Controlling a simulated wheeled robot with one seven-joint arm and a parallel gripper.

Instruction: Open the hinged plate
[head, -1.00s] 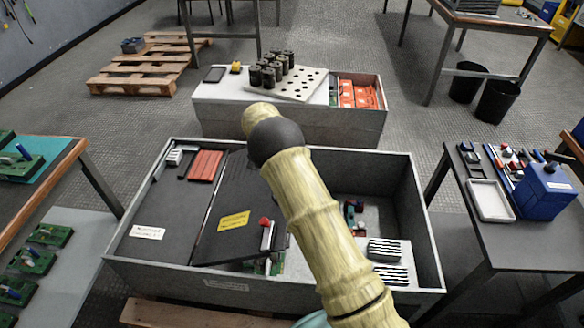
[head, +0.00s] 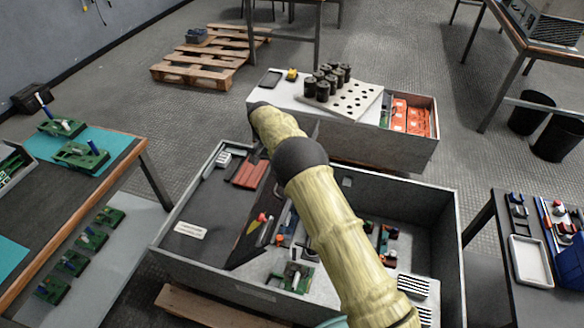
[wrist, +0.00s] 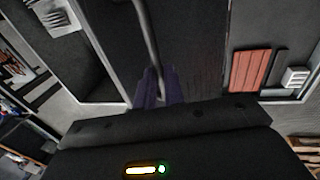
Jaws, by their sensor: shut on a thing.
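The hinged plate (head: 247,240) is dark, with a sliver of its yellow label showing. In the head view it stands steeply tilted up inside the grey cabinet (head: 215,268), mostly hidden behind my arm. In the wrist view a dark panel (wrist: 190,45) fills the middle, with a grey bar handle (wrist: 147,35) in front of it. My gripper (wrist: 159,86) has purple fingers that are shut on the lower end of this bar. In the head view my gripper is hidden behind the arm.
Green and red parts (head: 292,275) lie in the uncovered bay. A fixed dark panel with a white label (head: 190,230) and a red ribbed block (head: 250,172) are on the left. Striped blocks (head: 413,287) sit at right. Tables stand on both sides; a second cabinet (head: 360,143) stands behind.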

